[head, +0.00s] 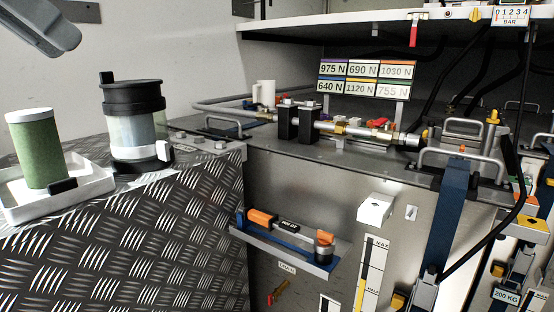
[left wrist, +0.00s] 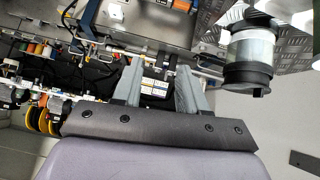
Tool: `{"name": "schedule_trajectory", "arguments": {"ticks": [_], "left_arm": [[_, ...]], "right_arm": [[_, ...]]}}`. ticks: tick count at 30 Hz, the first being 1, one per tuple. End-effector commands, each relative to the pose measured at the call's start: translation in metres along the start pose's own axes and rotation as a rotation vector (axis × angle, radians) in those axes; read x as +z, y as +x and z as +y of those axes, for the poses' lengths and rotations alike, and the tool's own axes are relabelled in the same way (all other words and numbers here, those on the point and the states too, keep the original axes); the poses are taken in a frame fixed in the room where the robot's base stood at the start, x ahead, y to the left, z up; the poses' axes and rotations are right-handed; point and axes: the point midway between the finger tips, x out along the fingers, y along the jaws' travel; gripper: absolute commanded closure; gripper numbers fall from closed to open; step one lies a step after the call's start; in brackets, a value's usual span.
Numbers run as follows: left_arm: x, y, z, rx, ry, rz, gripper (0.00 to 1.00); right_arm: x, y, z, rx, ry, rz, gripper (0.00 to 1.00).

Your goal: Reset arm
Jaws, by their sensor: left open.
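My left gripper (head: 48,30) shows as a grey shape at the top left corner of the head view, in the air above the checker-plate surface and apart from everything. In the left wrist view my left gripper (left wrist: 157,82) has its two grey fingers apart, with nothing between them. My right gripper is in neither view.
A green cylinder (head: 36,150) stands in a white tray (head: 95,190). A black-lidded clear jar (head: 132,130), also in the left wrist view (left wrist: 250,50), stands beside it. A strapped tank (head: 330,190) with metal fittings fills the right. A shelf (head: 330,40) overhangs it.

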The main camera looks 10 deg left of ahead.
Motion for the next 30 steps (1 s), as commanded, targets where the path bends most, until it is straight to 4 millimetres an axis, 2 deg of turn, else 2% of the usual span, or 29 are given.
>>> {"name": "schedule_trajectory", "arguments": {"ticks": [1,8,12,15,21,26,30], "left_arm": [[0.000,0.021,0.007,0.058,-0.037,-0.019,0.58],[0.001,0.098,0.048,0.359,-0.293,-0.096,0.58],[0.008,0.140,0.077,0.573,-0.519,-0.190,0.58],[0.014,0.164,0.096,0.723,-0.703,-0.276,0.58],[0.026,0.201,0.124,1.001,-1.114,-0.497,0.58],[0.034,0.224,0.133,1.200,-1.476,-0.718,0.58],[0.043,0.244,0.129,1.355,-1.804,-0.938,0.58]], "right_arm": [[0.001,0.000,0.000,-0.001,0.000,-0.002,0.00],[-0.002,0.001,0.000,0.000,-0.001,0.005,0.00],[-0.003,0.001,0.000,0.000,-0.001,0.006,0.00],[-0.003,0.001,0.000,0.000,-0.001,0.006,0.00],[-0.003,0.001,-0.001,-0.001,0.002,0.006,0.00],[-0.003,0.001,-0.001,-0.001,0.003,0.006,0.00],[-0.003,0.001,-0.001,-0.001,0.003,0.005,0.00]]}}
